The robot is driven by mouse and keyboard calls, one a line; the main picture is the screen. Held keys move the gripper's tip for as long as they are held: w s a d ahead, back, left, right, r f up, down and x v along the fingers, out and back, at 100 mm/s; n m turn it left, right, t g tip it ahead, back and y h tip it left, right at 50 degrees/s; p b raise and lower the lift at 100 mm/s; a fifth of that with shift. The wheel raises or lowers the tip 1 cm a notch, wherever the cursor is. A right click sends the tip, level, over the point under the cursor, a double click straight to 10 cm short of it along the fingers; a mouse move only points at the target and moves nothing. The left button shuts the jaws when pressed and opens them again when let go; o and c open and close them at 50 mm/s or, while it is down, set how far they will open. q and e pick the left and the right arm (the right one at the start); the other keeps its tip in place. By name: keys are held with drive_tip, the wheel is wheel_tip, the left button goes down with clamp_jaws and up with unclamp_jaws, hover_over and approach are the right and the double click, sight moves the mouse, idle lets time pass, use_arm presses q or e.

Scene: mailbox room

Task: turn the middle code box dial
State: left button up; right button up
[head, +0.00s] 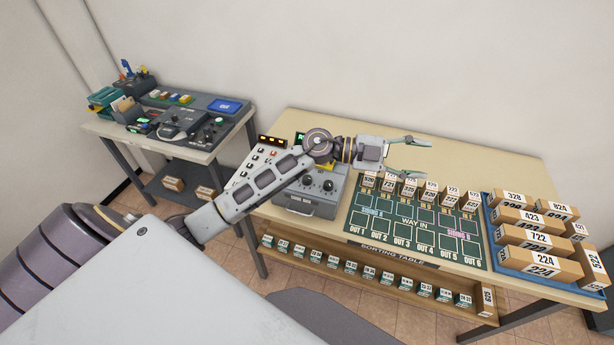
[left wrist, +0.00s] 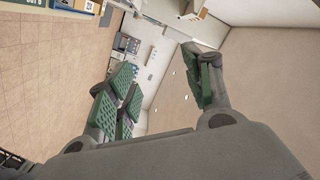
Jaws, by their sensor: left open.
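A grey box (head: 312,194), which looks like the code box, stands on the sorting table (head: 525,157) left of the green mat. Two dark dials show on it, a left one (head: 307,180) and a right one (head: 328,185). My left forearm covers part of the box, so I cannot tell which dial is the middle one. My left gripper (head: 412,155) is open and empty, right of the box and above the numbered blocks, pointing right. Its green finger pads show apart in the left wrist view (left wrist: 160,68). My right gripper is out of view.
A green sorting mat (head: 408,240) lies in the table's middle, with small numbered blocks behind it. A blue tray (head: 492,262) of larger numbered boxes stands at the right. A switch panel (head: 244,174) is at the left. A second desk (head: 204,156) holds other devices.

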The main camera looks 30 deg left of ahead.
use_arm(q)
drive_tip(key=a+f+m+g+y, duration=0.1)
drive_tip(key=a+f+g+y, duration=0.3)
drive_tip(key=f+y, duration=0.15)
drive_tip(key=n+g+y, duration=0.3)
drive_tip(key=n+y, duration=0.3)
drive_tip(key=y, duration=0.6)
hover_over(307, 178)
wheel_tip(307, 178, down, 3)
drive_tip(key=shift+h, duration=0.25)
drive_tip(key=shift+f, duration=0.2)
drive_tip(key=shift+f+p, duration=1.4)
drive_tip(key=shift+f, duration=5.4)
